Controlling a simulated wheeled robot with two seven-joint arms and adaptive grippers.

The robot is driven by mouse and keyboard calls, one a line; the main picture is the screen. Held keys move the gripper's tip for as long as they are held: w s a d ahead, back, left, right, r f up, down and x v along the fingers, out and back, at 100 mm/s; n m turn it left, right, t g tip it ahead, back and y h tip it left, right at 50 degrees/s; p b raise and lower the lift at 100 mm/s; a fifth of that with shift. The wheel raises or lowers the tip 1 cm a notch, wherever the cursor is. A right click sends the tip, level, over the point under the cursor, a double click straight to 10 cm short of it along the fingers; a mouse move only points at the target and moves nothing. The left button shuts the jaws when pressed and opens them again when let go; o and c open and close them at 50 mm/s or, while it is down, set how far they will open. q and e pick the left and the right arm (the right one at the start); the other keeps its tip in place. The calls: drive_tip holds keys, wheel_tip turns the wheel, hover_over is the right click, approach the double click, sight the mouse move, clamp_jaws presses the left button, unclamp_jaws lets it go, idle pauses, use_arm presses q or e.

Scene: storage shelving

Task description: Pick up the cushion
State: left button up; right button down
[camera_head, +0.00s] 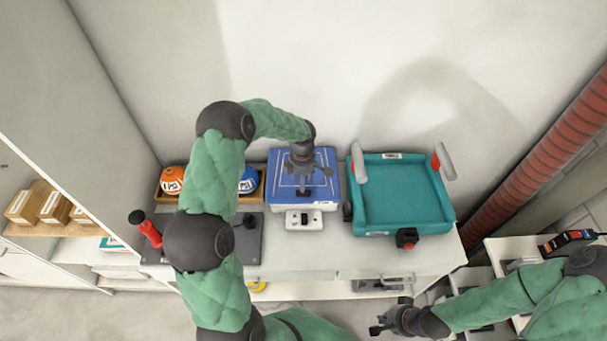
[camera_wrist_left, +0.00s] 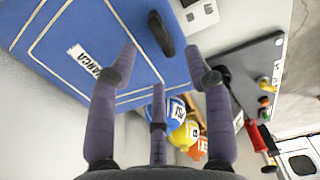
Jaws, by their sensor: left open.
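A blue, flat, box-like piece with white lines (camera_head: 318,193) lies on the white counter, and it is the likeliest match for the cushion. In the left wrist view the blue piece (camera_wrist_left: 62,28) fills the upper left, with a white label and a dark handle-like part on its edge. My left gripper (camera_head: 303,180) is over it, fingers spread and empty. In the left wrist view the left gripper's fingers (camera_wrist_left: 163,62) are apart, and I cannot tell whether they touch the blue surface. My right gripper (camera_head: 388,318) is low in front of the counter, fingers spread and empty.
A teal tray-like cart (camera_head: 402,229) stands right of the blue piece. A white switch box (camera_head: 305,219) is in front. A wooden tray with orange and blue balls, a dark board (camera_head: 257,250) and a red-handled tool (camera_head: 150,233) are left. A red ribbed pipe (camera_head: 540,160) rises at right.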

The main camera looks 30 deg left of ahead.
use_arm(q)
wheel_tip(320, 180, down, 7)
drive_tip(key=shift+d+r, duration=0.1)
idle(0.3)
drive_tip(key=shift+w, duration=0.1)
clamp_jaws()
